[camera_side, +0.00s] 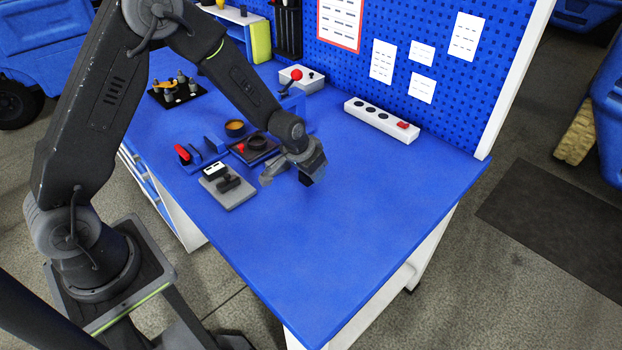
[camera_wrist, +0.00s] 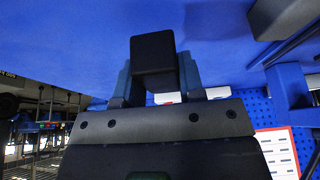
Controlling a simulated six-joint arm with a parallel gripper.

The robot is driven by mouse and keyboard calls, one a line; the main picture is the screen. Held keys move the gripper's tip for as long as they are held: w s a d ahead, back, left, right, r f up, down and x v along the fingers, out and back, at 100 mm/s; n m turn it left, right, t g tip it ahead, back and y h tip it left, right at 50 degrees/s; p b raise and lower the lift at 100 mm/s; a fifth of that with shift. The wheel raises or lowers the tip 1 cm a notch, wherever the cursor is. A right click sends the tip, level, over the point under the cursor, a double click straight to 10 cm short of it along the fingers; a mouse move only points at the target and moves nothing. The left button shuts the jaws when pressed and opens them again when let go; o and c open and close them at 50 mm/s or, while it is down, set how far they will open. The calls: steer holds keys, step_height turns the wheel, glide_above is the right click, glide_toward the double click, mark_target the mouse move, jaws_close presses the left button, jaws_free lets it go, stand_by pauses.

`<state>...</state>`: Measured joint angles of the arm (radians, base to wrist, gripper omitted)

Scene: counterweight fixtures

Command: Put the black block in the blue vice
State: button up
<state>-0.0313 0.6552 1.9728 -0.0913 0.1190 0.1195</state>
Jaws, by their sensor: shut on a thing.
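In the side view the dark block (camera_side: 306,179) shows only partly below the fingers. Smaller blue upright pieces (camera_side: 213,143) stand left of my gripper.
The front right table is clear.

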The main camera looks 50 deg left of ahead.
steer(key=shift+f, duration=1.6)
steer(key=shift+f, duration=0.1)
steer(key=o, duration=1)
steer(key=shift+c, duration=0.2)
steer(key=v, duration=1.2)
steer(key=shift+r, duration=0.25)
